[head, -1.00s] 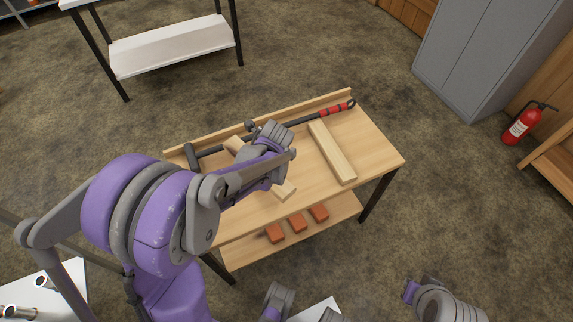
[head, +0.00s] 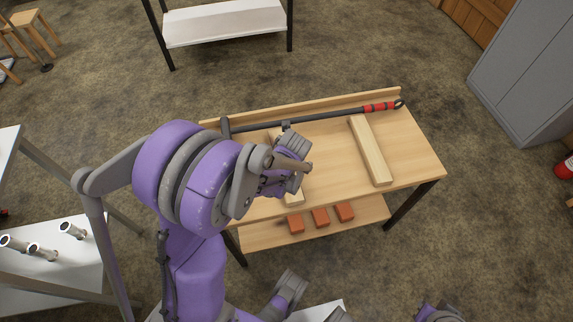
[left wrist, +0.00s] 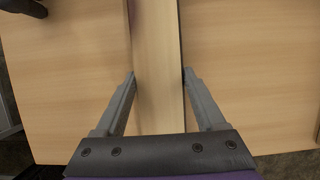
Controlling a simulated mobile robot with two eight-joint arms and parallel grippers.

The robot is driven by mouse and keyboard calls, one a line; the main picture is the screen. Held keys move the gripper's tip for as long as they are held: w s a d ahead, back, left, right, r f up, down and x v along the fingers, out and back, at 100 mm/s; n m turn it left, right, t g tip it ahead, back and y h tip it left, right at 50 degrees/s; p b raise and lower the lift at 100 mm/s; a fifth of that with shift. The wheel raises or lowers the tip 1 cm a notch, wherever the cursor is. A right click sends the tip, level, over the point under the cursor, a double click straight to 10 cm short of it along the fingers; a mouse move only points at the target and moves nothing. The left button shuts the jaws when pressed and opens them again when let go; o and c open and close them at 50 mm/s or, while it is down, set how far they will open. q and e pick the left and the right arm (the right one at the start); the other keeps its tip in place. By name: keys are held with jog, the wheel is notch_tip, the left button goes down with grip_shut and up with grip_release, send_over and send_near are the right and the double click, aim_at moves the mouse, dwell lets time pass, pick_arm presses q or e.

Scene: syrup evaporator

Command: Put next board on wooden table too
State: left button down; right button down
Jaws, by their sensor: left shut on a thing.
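The wooden table (head: 330,165) stands in the middle of the head view. One pale board (head: 371,152) lies on its right part. A second board (head: 294,198) is at the left part of the tabletop, mostly hidden under my left arm. My left gripper (head: 290,172) is over this board. In the left wrist view the board (left wrist: 156,45) runs between the two fingers of my left gripper (left wrist: 160,74), which are shut on its sides. I cannot tell whether this board touches the tabletop.
A long-handled tool with a red grip (head: 381,107) lies along the table's back edge. Several orange bricks (head: 320,216) sit on the lower shelf. A white shelf unit (head: 225,24) stands behind, a grey cabinet (head: 530,75) at right. Metal tubes (head: 42,251) lie on a white shelf at left.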

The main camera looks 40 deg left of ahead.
pick_arm(q)
jog(key=shift+f, duration=0.55)
grip_release()
